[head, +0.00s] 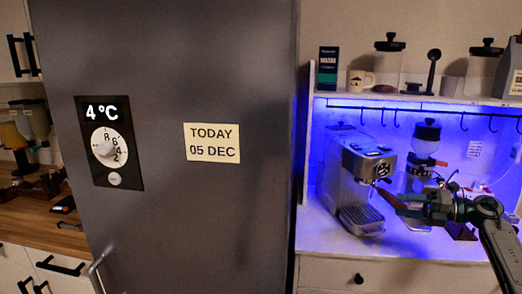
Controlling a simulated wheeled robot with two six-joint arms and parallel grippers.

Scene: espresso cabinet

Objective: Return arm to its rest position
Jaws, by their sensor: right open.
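My right arm (497,250) comes in from the lower right edge. Its right gripper (392,199) is open, with the fingers pointing left, in front of the lit blue niche. The gripper is close in the picture to the right side of the silver espresso machine (357,165). I cannot tell whether they touch. Nothing shows between the fingers. My left gripper is not in this view.
A tall grey fridge (230,60) with a temperature dial (108,148) fills the left middle. A grinder (425,140) stands behind my right gripper. The shelf (420,97) above holds a mug (360,80) and jars. A wooden counter (30,228) is at far left.

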